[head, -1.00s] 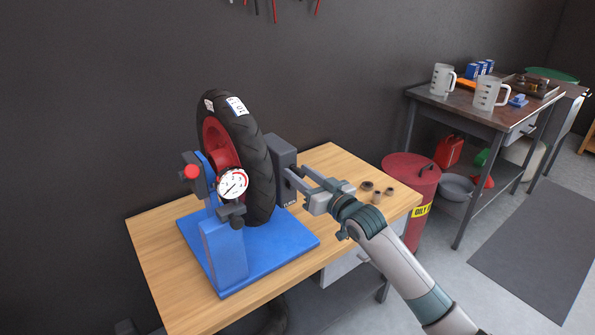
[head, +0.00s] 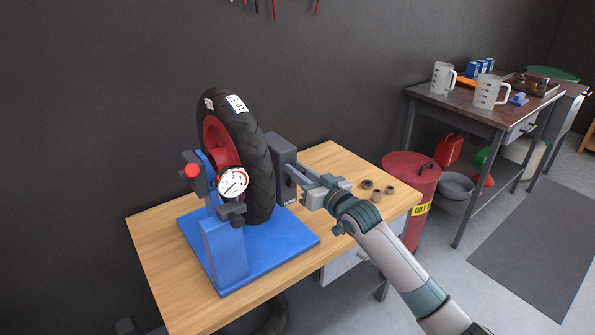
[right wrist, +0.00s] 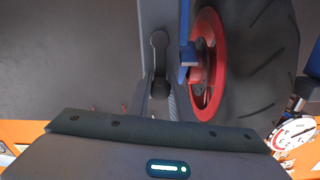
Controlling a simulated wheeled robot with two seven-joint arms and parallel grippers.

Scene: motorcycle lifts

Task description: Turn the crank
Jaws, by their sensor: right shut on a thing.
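A black tyre on a red wheel (head: 214,136) stands upright in a blue stand (head: 224,250) on the wooden bench. A dark grey housing (head: 281,150) stands at the tyre's right side. In the right wrist view the dark crank (right wrist: 158,44) has a round upper end and its arm runs down to a knobbed handle (right wrist: 160,88). My right gripper (head: 300,178) is at the housing's right face; in the right wrist view its fingers (right wrist: 160,97) are shut on the crank handle. The crank is mostly hidden by the gripper in the head view. My left gripper is out of view.
A white dial gauge (head: 233,182) sits in front of the wheel. A red bin (head: 412,172) stands past the bench's right end. A dark table (head: 460,107) with jugs is at the right.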

